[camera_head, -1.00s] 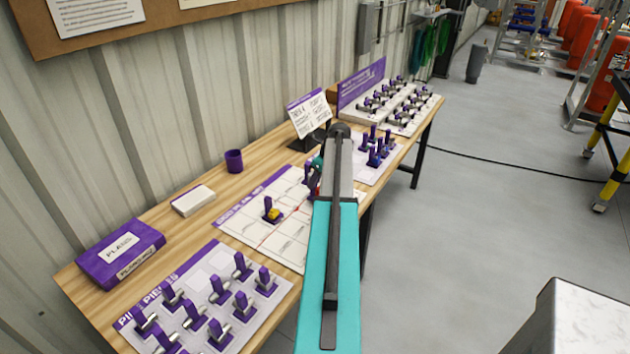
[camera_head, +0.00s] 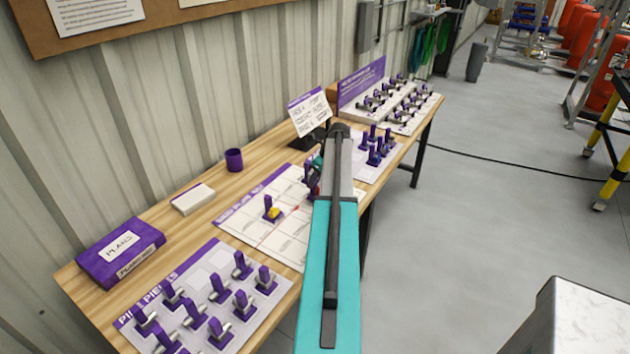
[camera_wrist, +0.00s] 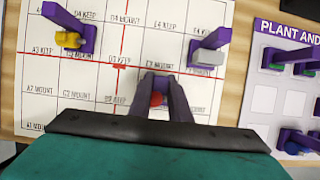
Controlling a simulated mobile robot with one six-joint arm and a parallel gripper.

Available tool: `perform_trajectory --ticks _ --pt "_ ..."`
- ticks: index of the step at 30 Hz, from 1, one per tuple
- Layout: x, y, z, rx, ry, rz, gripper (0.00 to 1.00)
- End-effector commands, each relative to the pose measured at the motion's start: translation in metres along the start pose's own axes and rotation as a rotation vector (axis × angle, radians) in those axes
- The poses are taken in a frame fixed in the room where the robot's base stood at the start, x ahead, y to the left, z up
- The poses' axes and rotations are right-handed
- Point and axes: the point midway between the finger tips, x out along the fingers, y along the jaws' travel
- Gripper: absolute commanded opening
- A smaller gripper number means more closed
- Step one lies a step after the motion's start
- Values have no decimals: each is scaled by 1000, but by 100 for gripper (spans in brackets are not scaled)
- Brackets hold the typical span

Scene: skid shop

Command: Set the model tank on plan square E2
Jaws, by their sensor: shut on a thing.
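The plan sheet (camera_head: 285,243), white with a printed grid and red lines, lies on the wooden bench. It fills much of the wrist view (camera_wrist: 75,105). My gripper (camera_wrist: 157,98) is shut on a purple piece with a red part, which I take to be the model tank (camera_wrist: 157,99). It is over the sheet around column E, near rows 2 and 3. Labels there are partly covered, and I cannot tell whether the piece touches the sheet. In the head view my arm hides most of the gripper and the piece.
A yellow piece with purple handle (camera_wrist: 70,40) stands on the plan at the upper left, and a grey one (camera_wrist: 207,57) at the upper right. Sheets with several more pieces lie either side (camera_head: 200,300) (camera_head: 375,160). A sign (camera_head: 308,112) and purple cup (camera_head: 234,160) stand behind.

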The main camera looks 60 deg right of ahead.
Motion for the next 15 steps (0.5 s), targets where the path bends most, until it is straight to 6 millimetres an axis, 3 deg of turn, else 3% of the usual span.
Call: perform_trajectory --ticks 15 --pt "4 0 -2 0 -1 0 0"
